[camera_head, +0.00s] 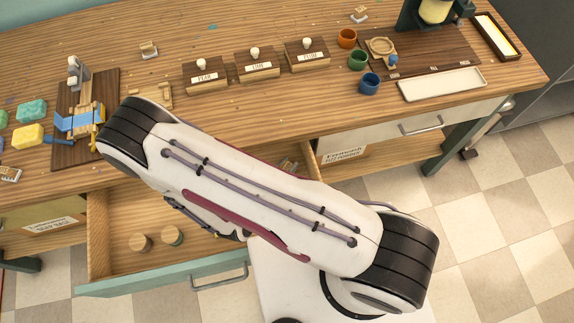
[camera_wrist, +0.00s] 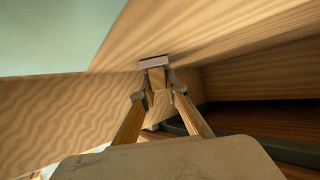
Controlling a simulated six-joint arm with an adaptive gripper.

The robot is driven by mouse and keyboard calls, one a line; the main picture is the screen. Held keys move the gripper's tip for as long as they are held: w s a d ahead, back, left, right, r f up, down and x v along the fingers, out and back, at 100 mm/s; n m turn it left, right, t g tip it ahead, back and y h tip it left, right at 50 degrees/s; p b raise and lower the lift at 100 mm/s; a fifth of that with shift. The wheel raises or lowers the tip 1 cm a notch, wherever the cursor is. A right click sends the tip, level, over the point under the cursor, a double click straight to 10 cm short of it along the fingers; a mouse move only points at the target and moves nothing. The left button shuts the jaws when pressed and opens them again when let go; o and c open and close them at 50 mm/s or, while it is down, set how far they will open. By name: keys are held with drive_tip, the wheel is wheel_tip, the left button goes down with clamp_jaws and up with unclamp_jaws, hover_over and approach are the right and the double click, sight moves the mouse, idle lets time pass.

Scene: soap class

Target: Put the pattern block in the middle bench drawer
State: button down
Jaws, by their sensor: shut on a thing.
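In the wrist view my gripper (camera_wrist: 159,96) is shut on a small wooden block (camera_wrist: 157,78) with a grey strip at its far end, which I take as the pattern block. Wooden surfaces surround it closely; I cannot tell whether the block touches them. In the head view my arm hides the gripper and the block. The middle bench drawer (camera_head: 178,272) is pulled open, with a teal front and a metal handle.
Three labelled blocks with white knobs (camera_head: 258,64) stand on the bench top (camera_head: 215,113). Orange, green and blue cups (camera_head: 369,83) and a pale tray (camera_head: 442,83) are to the right. Coloured soaps (camera_head: 30,135) lie at left. The right drawer (camera_head: 410,128) has a handle.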

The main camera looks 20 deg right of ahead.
drive_tip(key=shift+f, duration=0.1)
drive_tip(key=c, duration=2)
unclamp_jaws()
drive_tip(key=shift+r, duration=0.2)
drive_tip(key=shift+v, duration=3.8)
